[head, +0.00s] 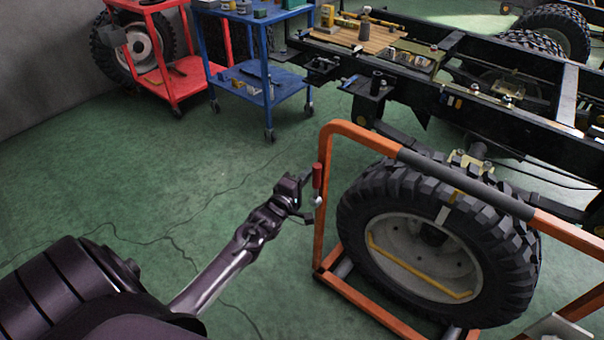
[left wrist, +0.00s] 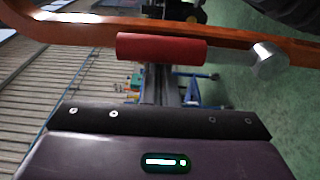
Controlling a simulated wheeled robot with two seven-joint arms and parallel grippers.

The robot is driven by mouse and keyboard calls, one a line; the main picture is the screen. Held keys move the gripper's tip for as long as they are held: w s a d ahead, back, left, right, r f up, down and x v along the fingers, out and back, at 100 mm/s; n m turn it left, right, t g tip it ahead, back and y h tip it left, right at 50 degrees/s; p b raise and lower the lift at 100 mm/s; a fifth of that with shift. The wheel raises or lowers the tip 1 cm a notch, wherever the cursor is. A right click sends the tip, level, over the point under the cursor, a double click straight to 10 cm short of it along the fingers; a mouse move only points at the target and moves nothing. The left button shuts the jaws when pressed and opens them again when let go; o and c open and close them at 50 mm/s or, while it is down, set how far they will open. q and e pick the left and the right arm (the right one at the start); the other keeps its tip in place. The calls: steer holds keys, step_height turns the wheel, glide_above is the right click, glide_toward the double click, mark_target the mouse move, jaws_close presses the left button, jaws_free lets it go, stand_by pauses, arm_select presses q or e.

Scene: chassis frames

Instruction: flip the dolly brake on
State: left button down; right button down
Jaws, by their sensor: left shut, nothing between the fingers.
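The dolly is an orange tube frame (head: 331,190) around a large black tyre (head: 372,205) in the head view. Its brake lever has a red grip (head: 317,176), standing roughly upright beside the left post above a silver pivot (head: 316,202). In the left wrist view the red grip (left wrist: 162,47) lies across the picture along the orange tube (left wrist: 95,30), with the silver pivot (left wrist: 268,60) to its right. My left gripper (head: 306,197) is shut and empty, close beside the lever; contact cannot be told. My right gripper is not in view.
A truck chassis frame (head: 470,110) stands behind the dolly. A blue cart (head: 240,82) and a red cart (head: 172,85) stand at the back left. Green floor left of the dolly is clear.

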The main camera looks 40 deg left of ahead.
mark_target(316, 178)
arm_select(q)
steer(key=shift+d, duration=0.1)
